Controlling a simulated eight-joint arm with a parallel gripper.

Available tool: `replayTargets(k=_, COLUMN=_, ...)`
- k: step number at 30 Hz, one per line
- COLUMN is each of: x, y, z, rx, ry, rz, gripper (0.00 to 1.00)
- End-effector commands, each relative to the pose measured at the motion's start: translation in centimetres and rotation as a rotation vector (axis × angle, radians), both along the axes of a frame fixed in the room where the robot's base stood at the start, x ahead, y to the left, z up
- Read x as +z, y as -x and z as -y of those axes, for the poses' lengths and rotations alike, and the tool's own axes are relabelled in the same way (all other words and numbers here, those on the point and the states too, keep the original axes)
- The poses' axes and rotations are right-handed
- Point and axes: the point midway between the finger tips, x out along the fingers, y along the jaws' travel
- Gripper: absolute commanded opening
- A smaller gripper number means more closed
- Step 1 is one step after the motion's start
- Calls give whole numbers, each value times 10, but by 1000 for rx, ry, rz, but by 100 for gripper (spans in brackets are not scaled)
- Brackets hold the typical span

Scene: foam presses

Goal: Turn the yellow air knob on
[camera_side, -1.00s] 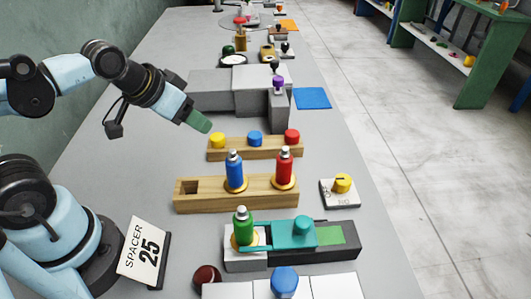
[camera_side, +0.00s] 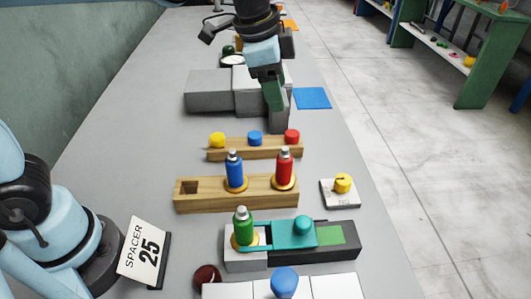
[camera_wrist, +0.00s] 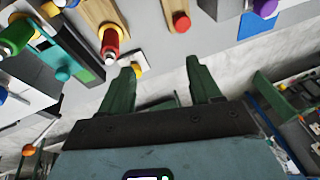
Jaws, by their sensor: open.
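The yellow air knob (camera_side: 342,182) sits on a small pale plate (camera_side: 341,199) at the right of the bench, with a dark line across its top. The plate's marks are too small to read. In the wrist view the knob (camera_wrist: 141,62) shows just beyond the left finger's tip, its plate mostly hidden. My gripper (camera_side: 276,104) hangs over the grey stepped block, well behind and left of the knob, fingers pointing down. In the wrist view its two green fingers (camera_wrist: 161,66) are apart with nothing between them.
Left of the knob, a wooden rack (camera_side: 205,195) holds a blue bottle (camera_side: 234,172) and a red bottle (camera_side: 284,168). Behind it is a strip with yellow, blue and red buttons (camera_side: 255,139). A teal slide (camera_side: 290,235) stands in front. The bench's right edge is near.

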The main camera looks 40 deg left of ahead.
Motion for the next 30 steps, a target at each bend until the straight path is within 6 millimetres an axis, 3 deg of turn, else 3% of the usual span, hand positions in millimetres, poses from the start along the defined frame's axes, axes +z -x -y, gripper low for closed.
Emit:
replayTargets(k=6, x=-9, y=-31, z=61, rx=-327, ry=-88, rz=-91, gripper=63)
replayTargets(k=15, x=-37, y=-45, z=133, rx=-717, ry=-176, rz=-199, gripper=63)
replayTargets(k=21, x=-49, y=-45, z=152, rx=-826, ry=-195, rz=-228, gripper=63)
replayTargets(k=26, x=-58, y=-45, z=153, rx=-837, ry=-197, rz=-232, gripper=63)
replayTargets(k=30, x=-76, y=-44, z=153, rx=-835, ry=-197, rz=-231, gripper=63)
